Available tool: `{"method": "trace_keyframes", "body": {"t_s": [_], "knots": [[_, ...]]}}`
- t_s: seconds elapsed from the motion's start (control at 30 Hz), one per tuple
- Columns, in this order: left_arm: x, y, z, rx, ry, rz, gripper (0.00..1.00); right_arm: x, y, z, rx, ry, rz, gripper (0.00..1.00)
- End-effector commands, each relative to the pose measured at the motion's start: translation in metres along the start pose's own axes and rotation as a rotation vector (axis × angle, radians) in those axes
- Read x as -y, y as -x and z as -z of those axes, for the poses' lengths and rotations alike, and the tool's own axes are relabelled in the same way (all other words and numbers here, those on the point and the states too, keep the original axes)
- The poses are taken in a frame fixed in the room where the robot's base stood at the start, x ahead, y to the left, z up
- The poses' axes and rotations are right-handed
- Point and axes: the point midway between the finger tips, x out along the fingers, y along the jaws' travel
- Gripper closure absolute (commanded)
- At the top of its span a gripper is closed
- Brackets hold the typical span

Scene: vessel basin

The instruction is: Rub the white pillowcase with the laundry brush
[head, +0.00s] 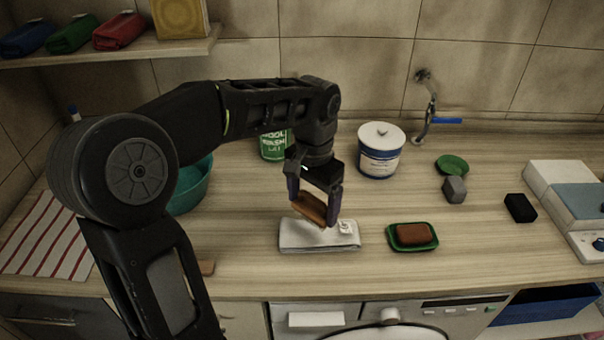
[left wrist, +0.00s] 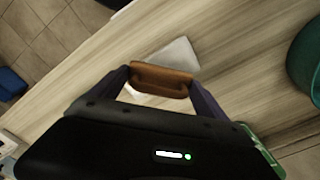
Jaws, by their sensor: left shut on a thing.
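The white pillowcase (head: 294,236) lies folded flat on the wooden counter, near its front edge. In the left wrist view part of the pillowcase (left wrist: 178,56) shows behind the brush. My left gripper (head: 318,204) is shut on the brown laundry brush (head: 311,208), directly over the pillowcase. The brush (left wrist: 161,80) spans between the two fingers in the left wrist view. In the head view the brush is tilted, with its lower end close to the cloth; I cannot tell whether it touches. A small white crumpled bit (head: 345,227) sits at the cloth's right end. My right gripper is not seen.
A green dish with a brown soap bar (head: 412,234) sits just right of the pillowcase. A teal basin (head: 190,186) is left, partly behind my arm. The black block (head: 520,208) lies right.

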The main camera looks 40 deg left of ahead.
Motion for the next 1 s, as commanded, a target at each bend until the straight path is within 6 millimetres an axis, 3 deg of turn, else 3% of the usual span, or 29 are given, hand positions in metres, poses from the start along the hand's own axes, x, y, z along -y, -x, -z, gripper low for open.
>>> {"method": "trace_keyframes", "body": {"t_s": [0.1, 0.3, 1.0], "knots": [[-0.001, 0.015, 0.001, 0.000, 0.000, 0.000, 0.52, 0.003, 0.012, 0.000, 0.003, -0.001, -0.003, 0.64], [-0.001, 0.024, 0.002, 0.001, 0.000, 0.000, 0.52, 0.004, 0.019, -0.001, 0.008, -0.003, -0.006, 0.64], [-0.004, 0.019, 0.006, 0.001, 0.001, -0.001, 0.52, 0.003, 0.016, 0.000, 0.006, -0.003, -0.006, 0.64]]}}
